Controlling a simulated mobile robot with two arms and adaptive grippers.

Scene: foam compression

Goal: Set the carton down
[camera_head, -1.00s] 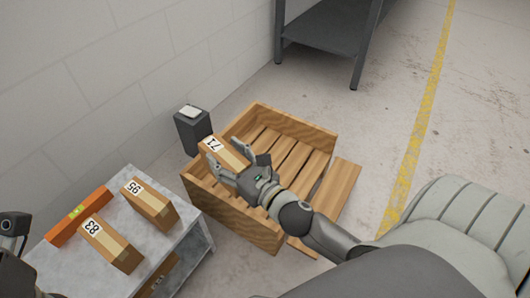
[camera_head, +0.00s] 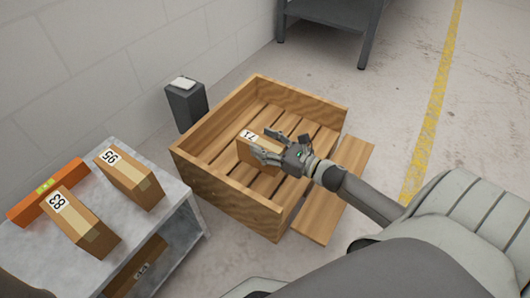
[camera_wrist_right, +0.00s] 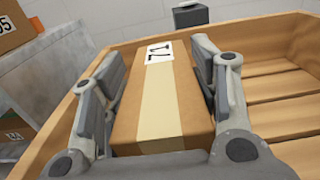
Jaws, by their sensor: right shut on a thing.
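The carton labelled 71 (camera_head: 252,150) is a brown box with a pale tape strip. My right gripper (camera_head: 268,147) is shut on it, with a finger on either side. In the right wrist view the carton (camera_wrist_right: 160,105) sits between the two fingers (camera_wrist_right: 160,85). It is inside the outline of the slatted wooden crate (camera_head: 225,192), over the slats. I cannot tell whether its underside touches them. My left gripper is not in view.
A grey table (camera_head: 182,215) at left holds carton 95 (camera_head: 130,180), carton 83 (camera_head: 82,222) and an orange level (camera_head: 40,196). Another box (camera_head: 138,268) is on its lower shelf. A dark post (camera_head: 187,107) stands behind the crate. Slats at the crate's right are clear.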

